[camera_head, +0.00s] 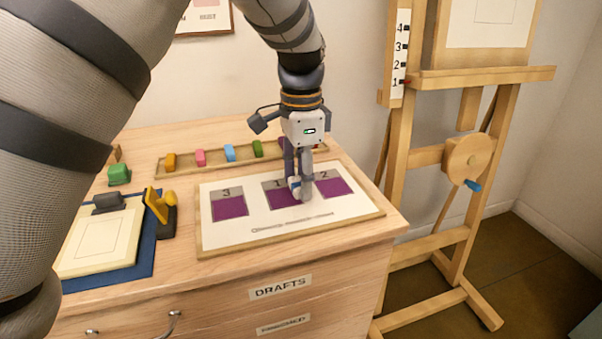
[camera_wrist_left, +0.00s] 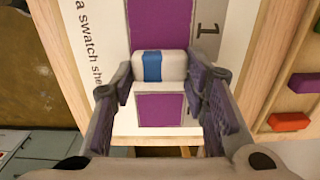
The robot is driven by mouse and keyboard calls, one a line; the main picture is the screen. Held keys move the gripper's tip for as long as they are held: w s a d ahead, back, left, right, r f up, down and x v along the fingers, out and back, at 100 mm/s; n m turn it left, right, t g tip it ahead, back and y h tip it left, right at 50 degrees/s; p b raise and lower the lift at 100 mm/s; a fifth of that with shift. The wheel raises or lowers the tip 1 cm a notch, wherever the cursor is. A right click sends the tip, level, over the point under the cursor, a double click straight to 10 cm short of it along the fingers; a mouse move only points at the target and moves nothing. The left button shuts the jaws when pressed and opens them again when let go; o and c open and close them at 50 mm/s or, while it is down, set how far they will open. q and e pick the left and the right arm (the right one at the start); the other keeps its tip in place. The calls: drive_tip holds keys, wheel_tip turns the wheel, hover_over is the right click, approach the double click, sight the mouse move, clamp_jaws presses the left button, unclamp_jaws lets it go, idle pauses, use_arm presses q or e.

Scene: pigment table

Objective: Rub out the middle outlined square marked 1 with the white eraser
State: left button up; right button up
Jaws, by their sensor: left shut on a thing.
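The white eraser (camera_wrist_left: 175,67) with a blue band sits between the fingers of my left gripper (camera_head: 299,192), which is shut on it. It shows partly in the head view (camera_head: 294,185). The middle square marked 1 (camera_head: 281,197) has purple paint, and my fingers hide part of it. In the wrist view the eraser is at the near edge of that square's purple (camera_wrist_left: 160,22), between it and another purple square (camera_wrist_left: 160,109). Whether the eraser touches the sheet I cannot tell. My right gripper is not in view.
The white sheet (camera_head: 222,240) also bears square 3 (camera_head: 229,207) at left and square 2 (camera_head: 333,187) at right, both purple. Behind it is a wooden rack (camera_head: 168,171) with coloured blocks. A blue board (camera_head: 141,265) lies left. An easel (camera_head: 408,225) stands right.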

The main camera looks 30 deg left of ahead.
use_arm(q)
drive_tip(key=shift+f, duration=0.35)
